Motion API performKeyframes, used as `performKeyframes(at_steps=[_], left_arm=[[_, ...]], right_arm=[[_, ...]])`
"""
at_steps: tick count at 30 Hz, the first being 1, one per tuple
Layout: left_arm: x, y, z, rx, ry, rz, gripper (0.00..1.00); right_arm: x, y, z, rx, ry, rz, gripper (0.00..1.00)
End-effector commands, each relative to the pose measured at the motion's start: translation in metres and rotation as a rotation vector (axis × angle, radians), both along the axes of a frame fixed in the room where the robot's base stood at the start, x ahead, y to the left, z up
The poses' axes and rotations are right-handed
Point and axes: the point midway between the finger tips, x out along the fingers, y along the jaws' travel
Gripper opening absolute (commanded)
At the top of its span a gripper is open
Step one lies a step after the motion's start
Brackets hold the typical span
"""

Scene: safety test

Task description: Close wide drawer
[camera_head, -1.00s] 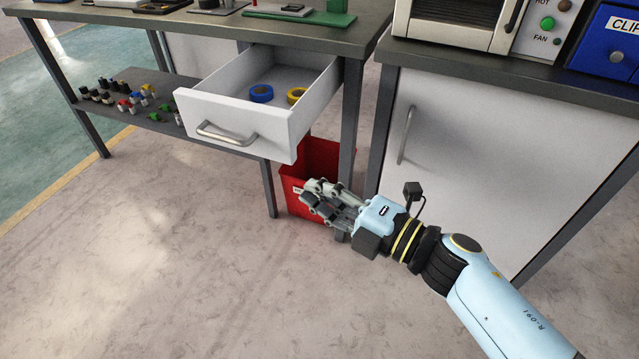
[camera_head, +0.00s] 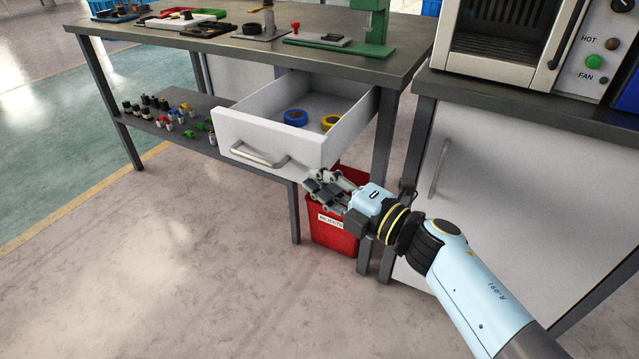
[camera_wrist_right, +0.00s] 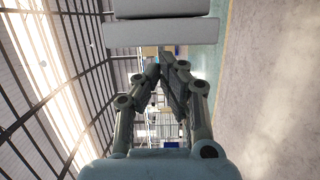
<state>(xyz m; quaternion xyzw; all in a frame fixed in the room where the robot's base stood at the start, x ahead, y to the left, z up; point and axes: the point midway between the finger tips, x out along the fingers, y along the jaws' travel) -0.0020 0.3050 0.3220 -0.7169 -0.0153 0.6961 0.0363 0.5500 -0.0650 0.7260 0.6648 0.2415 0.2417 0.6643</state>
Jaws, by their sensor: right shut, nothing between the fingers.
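The wide white drawer (camera_head: 268,142) is pulled out under the dark-topped workbench (camera_head: 240,48). Its curved metal handle (camera_head: 258,155) is on the front panel. A blue tape roll (camera_head: 295,117) and a yellow tape roll (camera_head: 331,122) lie inside. My right gripper (camera_head: 318,184) is shut and empty, just below and beside the right end of the drawer front; I cannot tell whether it touches. In the right wrist view my right gripper's fingers (camera_wrist_right: 167,62) meet near a pale slab-like edge at the top, which may be the drawer. My left gripper is not in view.
A red bin (camera_head: 332,236) stands on the floor below the drawer, behind my right gripper. A white cabinet (camera_head: 500,190) with a vertical handle is at the right. The lower shelf (camera_head: 165,120) holds several small coloured parts. The floor in front is clear.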

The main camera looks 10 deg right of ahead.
Motion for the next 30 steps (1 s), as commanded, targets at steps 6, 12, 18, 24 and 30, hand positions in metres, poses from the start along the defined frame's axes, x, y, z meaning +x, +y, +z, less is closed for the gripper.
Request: performKeyframes(at_steps=[6,12,18,24,30], left_arm=[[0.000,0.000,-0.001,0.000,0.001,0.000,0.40],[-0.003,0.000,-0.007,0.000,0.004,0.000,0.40],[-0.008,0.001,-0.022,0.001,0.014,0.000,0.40],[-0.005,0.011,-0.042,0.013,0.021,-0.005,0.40],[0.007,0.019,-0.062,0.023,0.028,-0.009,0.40]], right_arm=[[0.002,-0.002,-0.001,-0.001,-0.001,0.000,0.00],[0.018,-0.014,-0.002,-0.004,-0.002,-0.001,0.00],[0.053,-0.039,-0.004,-0.005,-0.002,-0.001,0.00],[0.098,-0.072,-0.007,-0.004,0.000,-0.002,0.00],[0.139,-0.102,-0.009,-0.003,0.003,-0.002,0.00]])
